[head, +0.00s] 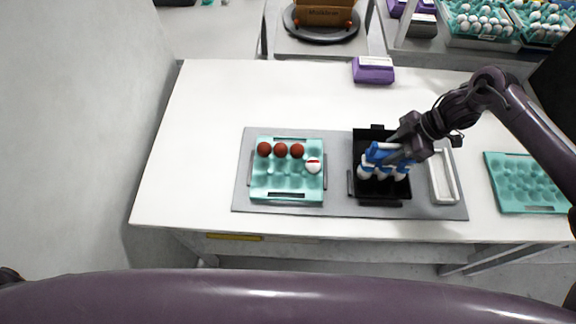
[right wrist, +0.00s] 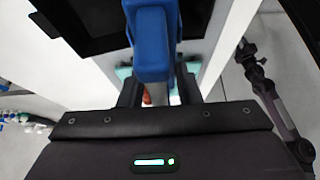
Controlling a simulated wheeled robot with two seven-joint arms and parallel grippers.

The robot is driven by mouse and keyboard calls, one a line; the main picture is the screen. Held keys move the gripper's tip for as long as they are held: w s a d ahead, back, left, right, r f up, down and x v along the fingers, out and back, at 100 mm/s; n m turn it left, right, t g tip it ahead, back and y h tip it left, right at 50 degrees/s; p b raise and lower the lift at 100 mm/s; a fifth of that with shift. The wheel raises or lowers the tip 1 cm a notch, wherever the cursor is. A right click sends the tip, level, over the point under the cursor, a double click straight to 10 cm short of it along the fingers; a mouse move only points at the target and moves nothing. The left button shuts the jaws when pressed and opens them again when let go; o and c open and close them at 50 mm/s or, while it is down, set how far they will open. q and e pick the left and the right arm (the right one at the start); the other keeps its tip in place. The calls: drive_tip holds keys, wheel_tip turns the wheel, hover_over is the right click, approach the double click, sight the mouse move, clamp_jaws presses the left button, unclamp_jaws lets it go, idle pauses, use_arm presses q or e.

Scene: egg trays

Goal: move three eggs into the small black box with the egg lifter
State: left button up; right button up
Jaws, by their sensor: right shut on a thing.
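My right gripper (head: 412,140) is shut on the blue egg lifter (head: 384,154), which is over the small black box (head: 383,211). The lifter also shows large in the right wrist view (right wrist: 152,45). Three white eggs (head: 383,173) show in a row under the lifter, at the box. I cannot tell whether they hang from it or rest on the box floor. The teal tray (head: 287,196) to the left holds three brown eggs (head: 281,150) and a white egg with a red mark (head: 313,166). What appears to be my left gripper (right wrist: 245,50) is away from the table, its jaws unclear.
A grey mat (head: 340,205) lies under the tray and box. A white-rimmed holder (head: 446,178) stands right of the box. An empty teal tray (head: 528,184) lies at the far right, and a purple device (head: 373,71) at the back. The left of the table is clear.

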sight(391, 144)
drive_tip(key=shift+r+p, duration=1.45)
drive_tip(key=shift+r, duration=0.65)
drive_tip(key=shift+r+p, duration=0.75)
drive_tip(key=shift+r, duration=0.65)
drive_tip(key=shift+w, duration=0.1)
